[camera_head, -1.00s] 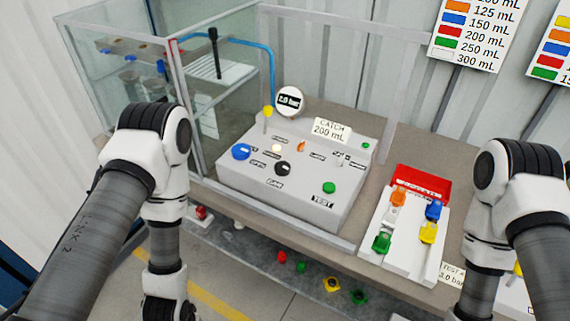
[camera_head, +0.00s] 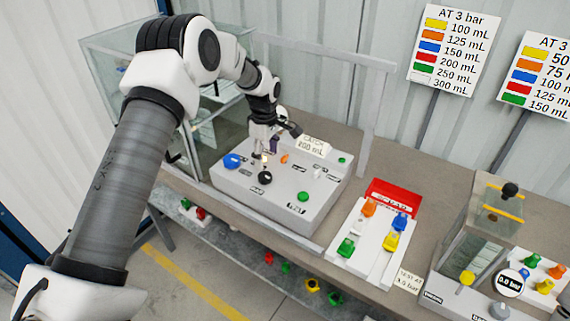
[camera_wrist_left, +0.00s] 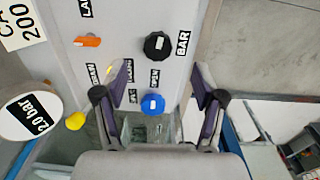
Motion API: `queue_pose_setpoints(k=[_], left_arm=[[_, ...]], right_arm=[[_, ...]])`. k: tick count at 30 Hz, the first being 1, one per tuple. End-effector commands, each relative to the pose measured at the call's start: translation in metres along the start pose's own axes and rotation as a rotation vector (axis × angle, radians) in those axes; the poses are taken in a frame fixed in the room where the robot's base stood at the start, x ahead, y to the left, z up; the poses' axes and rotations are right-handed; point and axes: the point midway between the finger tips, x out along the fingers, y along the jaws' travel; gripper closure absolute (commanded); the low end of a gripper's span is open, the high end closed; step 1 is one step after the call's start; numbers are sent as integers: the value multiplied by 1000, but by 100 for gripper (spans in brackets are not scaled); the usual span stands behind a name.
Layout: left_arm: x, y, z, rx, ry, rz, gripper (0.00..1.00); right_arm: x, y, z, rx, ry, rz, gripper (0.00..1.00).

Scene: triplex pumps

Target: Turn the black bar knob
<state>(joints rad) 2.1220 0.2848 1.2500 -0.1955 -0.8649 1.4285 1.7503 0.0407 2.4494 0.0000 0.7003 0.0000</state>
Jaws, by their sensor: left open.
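The black bar knob (camera_head: 265,178) is a round dark knob with a white mark on the front of the grey pump panel (camera_head: 240,195). In the left wrist view the black knob (camera_wrist_left: 157,45) sits beside its BAR label, just beyond the fingertips. My left gripper (camera_head: 265,152) is open above the panel, close to the knob. In the left wrist view its fingers (camera_wrist_left: 163,75) are spread, with nothing between them touching; the blue knob (camera_wrist_left: 153,104) shows between them, lower in the picture. My right gripper is out of view.
A round gauge (camera_wrist_left: 31,114) reads 2.0 bar. A glass tank (camera_head: 110,55) stands left. A white tray (camera_head: 365,240) with coloured parts lies right.

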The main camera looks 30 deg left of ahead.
Motion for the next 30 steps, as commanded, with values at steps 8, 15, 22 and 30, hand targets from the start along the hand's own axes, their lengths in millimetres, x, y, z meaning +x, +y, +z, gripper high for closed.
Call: queue_pose_setpoints(k=[8, 15, 22, 30], left_arm=[[32, 0, -1, 0, 0, -2, 30], [72, 0, 0, 1, -1, 1, 30], [78, 0, 0, 1, -1, 2, 30], [78, 0, 0, 1, -1, 1, 90]], right_arm=[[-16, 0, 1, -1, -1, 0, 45], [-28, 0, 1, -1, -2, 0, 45], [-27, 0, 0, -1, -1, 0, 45], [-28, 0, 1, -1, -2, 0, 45]])
